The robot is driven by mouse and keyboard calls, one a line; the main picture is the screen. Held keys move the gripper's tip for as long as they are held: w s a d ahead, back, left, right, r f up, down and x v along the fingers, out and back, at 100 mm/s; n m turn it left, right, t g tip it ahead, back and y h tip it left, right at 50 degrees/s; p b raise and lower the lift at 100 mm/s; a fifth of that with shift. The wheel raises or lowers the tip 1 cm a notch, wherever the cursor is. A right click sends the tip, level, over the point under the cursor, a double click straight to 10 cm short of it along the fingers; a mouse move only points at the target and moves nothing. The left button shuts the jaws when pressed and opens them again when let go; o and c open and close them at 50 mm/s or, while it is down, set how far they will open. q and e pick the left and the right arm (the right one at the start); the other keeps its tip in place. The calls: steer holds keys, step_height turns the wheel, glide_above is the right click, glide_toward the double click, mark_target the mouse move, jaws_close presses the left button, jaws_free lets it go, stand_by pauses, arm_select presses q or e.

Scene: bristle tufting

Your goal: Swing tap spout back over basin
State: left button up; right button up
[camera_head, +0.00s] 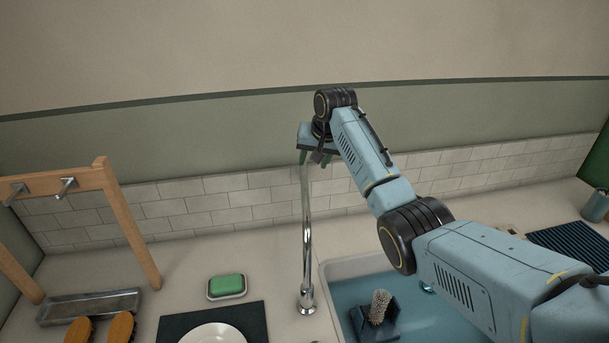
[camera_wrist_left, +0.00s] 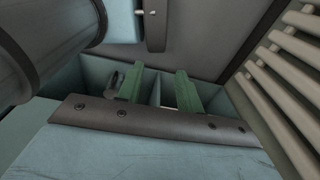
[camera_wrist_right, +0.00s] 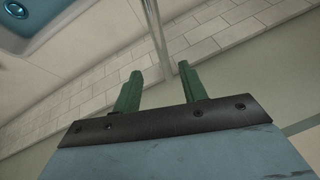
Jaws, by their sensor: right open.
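The chrome tap (camera_head: 307,245) rises from the counter just left of the basin (camera_head: 345,270). Its upper end, with the spout, is hidden by my right gripper, so its heading cannot be told. My right gripper (camera_head: 315,158) is at the top of the tap, fingers pointing down and apart. In the right wrist view the tap's pipe (camera_wrist_right: 158,38) runs to the gap between the green fingers (camera_wrist_right: 157,72), nearer the finger on the right; contact cannot be told. My left gripper (camera_wrist_left: 160,70) shows only in its own wrist view, open and empty.
A green soap bar (camera_head: 228,284) in a dish and a white plate (camera_head: 215,335) on a dark mat lie left of the tap. A wooden rack (camera_head: 130,225) stands at far left. A brush (camera_head: 380,303) in a dark holder is in the basin. A tiled wall (camera_head: 240,198) is behind.

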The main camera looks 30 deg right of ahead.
mark_target(305, 181)
steer(key=b+x, duration=0.1)
steer(key=x, duration=0.7)
steer(key=shift+w+f, duration=0.15)
steer(key=shift+w, duration=0.05)
steer(key=shift+w+f, duration=0.15)
steer(key=shift+f, duration=0.15)
steer(key=shift+w+f+b, duration=0.15)
steer(key=shift+f+b, duration=0.2)
arm_select(q)
steer(key=shift+w+a+f, duration=0.15)
steer(key=shift+w+f, duration=0.45)
steer(key=shift+f, duration=0.2)
arm_select(e)
steer(key=shift+f, duration=0.1)
jaws_close()
